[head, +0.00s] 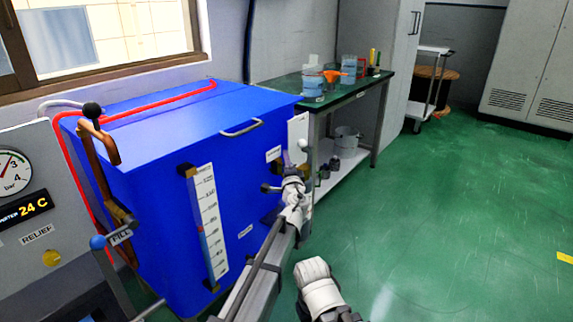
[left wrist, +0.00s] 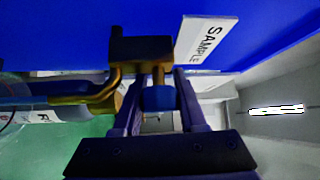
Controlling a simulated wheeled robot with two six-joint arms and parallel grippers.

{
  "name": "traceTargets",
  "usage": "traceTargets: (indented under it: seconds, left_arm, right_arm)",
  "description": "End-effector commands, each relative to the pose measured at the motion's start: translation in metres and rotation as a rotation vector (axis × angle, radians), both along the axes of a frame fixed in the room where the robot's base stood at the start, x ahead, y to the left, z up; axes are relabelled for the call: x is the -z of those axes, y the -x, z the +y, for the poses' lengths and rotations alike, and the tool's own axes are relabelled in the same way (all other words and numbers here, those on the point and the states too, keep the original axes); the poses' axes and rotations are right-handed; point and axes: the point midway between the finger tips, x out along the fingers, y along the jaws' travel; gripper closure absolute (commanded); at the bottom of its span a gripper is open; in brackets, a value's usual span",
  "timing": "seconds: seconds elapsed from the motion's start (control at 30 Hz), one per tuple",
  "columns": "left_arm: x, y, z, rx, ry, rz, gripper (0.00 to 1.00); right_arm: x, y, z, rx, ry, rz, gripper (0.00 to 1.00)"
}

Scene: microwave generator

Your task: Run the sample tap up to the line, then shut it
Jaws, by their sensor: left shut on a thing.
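The sample tap (left wrist: 140,52) is a brass and dark body on the blue tank, beside a white SAMPLE label (left wrist: 205,40) in the left wrist view. Its small blue handle (left wrist: 159,98) sits between the fingers of my left gripper (left wrist: 160,82), which is shut on it. In the head view my left gripper (head: 289,172) is at the front right of the blue tank (head: 165,190), and hides most of the tap. A white scale strip (head: 207,220) runs down the tank front. I cannot make out a fill line or any flow.
A panel with a pressure gauge (head: 12,172) and a 24 C display stands at the left. A blue-knobbed FILL lever (head: 98,242) is near it. A green-topped bench (head: 340,92) with beakers stands behind, a bucket (head: 346,142) on its lower shelf.

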Motion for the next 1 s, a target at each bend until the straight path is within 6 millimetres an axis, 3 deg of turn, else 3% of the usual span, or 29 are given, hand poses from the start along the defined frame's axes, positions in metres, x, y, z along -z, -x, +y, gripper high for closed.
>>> traceTargets:
  seconds: [0.2, 0.23, 0.47, 0.77, 1.0]
  left_arm:
    - [0.000, 0.001, -0.001, 0.002, 0.000, 0.001, 1.00]
    - [0.000, 0.001, -0.001, 0.002, 0.000, 0.001, 0.55]
    - [0.000, 0.000, 0.000, 0.002, 0.000, 0.001, 0.30]
    - [0.000, 0.002, 0.000, 0.001, -0.001, 0.001, 0.29]
    - [0.002, 0.023, -0.004, 0.003, 0.000, 0.001, 0.29]
  right_arm:
    - [0.000, 0.000, 0.000, 0.000, 0.000, 0.000, 0.50]
    - [0.000, 0.000, 0.000, 0.000, 0.000, 0.000, 0.50]
    - [0.000, 0.000, 0.000, 0.000, 0.000, 0.000, 0.50]
    - [0.000, 0.000, 0.000, 0.000, 0.000, 0.000, 0.50]
    - [0.002, 0.000, 0.000, 0.000, 0.000, 0.000, 0.50]
